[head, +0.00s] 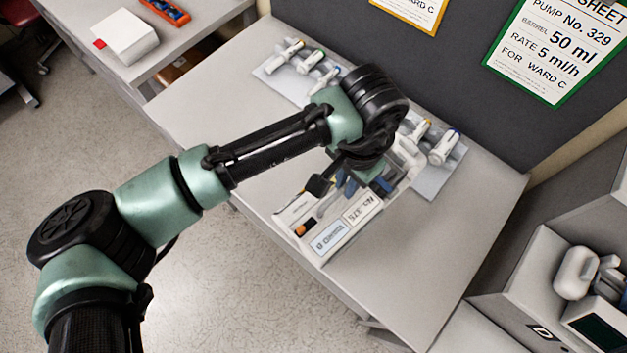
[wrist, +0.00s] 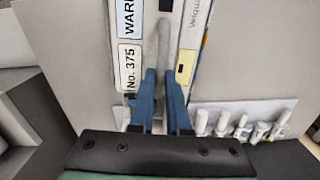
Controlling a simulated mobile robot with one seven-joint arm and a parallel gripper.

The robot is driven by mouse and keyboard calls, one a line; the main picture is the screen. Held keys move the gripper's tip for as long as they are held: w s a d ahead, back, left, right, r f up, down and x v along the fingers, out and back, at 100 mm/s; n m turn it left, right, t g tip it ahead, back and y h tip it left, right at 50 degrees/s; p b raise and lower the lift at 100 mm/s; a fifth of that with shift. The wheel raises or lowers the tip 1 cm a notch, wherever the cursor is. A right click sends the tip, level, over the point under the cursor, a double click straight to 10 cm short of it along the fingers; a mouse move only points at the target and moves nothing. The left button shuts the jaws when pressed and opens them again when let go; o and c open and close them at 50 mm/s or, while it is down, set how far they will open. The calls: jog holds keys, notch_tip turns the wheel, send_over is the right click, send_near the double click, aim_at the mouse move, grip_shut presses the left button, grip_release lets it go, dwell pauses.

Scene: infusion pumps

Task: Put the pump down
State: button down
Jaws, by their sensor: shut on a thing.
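The pump (head: 338,228) is a white case with printed labels, one reading No. 375. In the head view it is over the grey table (head: 420,265), near its front edge. I cannot tell whether its underside touches the table. My gripper (head: 352,184) is shut on the pump's grey handle bar, and my wrist hides the pump's far part. In the wrist view the blue fingers of my gripper (wrist: 162,104) close on either side of that bar, and the pump (wrist: 130,70) shows its No. 375 and WARD labels.
A grey rack holds several capped syringes (head: 313,60) at the table's back, with more syringes (head: 443,147) to the right. A green-framed sheet (head: 555,50) on the panel reads Pump No. 329. A bay marked D (head: 540,332) is at right. The table's right front is clear.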

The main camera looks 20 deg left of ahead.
jog(key=w+a+r+m+b, duration=0.25)
jog(key=a+m, duration=0.25)
jog(key=m, duration=0.3)
jog(key=w+a+r+m+b, duration=0.25)
jog(key=a+m+b, duration=0.2)
jog(key=m, duration=0.35)
notch_tip(320, 180, down, 10)
jog(key=p, duration=0.2)
jog(key=shift+m, duration=0.3)
jog(key=shift+w+a, duration=0.1)
jog(key=c, duration=0.9)
grip_release()
jog(key=shift+h, duration=0.3)
